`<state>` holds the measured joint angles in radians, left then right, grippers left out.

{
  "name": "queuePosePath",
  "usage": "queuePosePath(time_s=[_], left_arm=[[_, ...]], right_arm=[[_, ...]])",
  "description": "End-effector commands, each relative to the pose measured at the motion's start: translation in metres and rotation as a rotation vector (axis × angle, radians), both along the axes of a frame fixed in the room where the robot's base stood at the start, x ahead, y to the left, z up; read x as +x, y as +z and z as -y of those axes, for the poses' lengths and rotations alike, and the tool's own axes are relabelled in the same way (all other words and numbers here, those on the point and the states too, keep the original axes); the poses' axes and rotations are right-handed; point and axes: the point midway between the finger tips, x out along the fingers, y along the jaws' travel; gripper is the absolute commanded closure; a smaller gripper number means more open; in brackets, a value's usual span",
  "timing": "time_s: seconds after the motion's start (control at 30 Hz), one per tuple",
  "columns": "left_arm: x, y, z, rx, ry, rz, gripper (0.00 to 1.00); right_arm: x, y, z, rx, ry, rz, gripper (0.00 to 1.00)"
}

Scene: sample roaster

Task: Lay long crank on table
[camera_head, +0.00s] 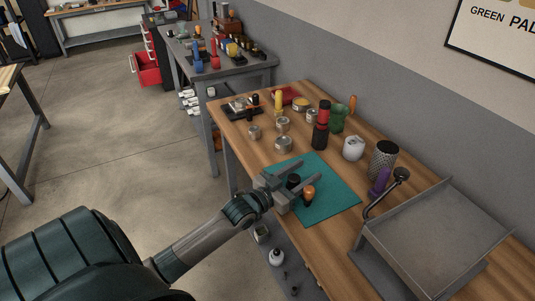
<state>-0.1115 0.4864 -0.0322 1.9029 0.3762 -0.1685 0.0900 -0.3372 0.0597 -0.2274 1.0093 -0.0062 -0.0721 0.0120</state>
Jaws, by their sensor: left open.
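My left gripper (309,172) reaches in from the left over the teal mat (335,204) on the wooden table (232,123). Its jaws are open. A dark piece (293,181) shows between the fingers, and an orange knob (308,193) shows beside the near finger. I cannot tell whether these two belong to one crank or whether the fingers touch them. A curved metal rod with a black knob (400,174) stands at the left edge of the metal tray (440,235); I cannot tell if it is the long crank. My right gripper is not in view.
Near the mat stand a white canister (353,148), a perforated cylinder (383,160), a purple-handled item (379,183), a black and red grinder (321,128) and a green jar (338,117). Several small tins crowd the far end. The mat's right part is bare.

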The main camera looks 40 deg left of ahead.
Motion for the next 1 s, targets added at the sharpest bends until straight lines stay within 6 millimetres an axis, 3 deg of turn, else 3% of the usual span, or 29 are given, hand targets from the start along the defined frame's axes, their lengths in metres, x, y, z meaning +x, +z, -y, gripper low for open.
queuePosePath(time_s=[0.1,0.3,1.0], left_arm=[[0.000,-0.003,0.000,0.000,0.000,0.001,0.51],[-0.033,-0.007,-0.007,0.000,0.000,-0.003,0.51],[-0.140,-0.008,-0.027,0.000,0.000,-0.003,0.51]], right_arm=[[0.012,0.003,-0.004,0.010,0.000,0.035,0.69],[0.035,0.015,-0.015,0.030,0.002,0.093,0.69],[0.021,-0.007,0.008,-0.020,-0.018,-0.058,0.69]])
